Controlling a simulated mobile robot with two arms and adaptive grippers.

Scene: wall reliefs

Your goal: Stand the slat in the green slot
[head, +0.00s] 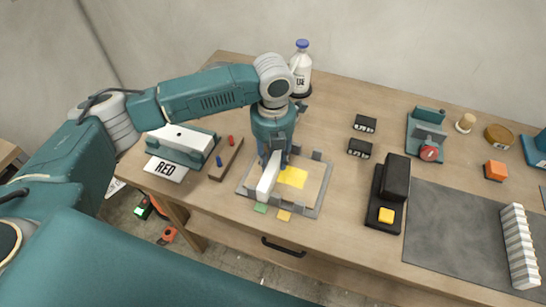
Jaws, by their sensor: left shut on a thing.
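My left gripper (273,155) reaches down over a grey frame (318,203) on the wooden table. It is shut on a white slat (267,183), which slants toward the table's front edge. The slat's near end is close to a green patch (261,208) at the frame's front side. I cannot tell whether the slat touches the frame or is above it. A yellow patch (293,177) lies inside the frame, and a smaller yellow patch (284,216) is at its front edge. My right gripper is not in view.
A bottle (301,70) stands behind. Black blocks (365,124) and a black device (388,190) are to the right.

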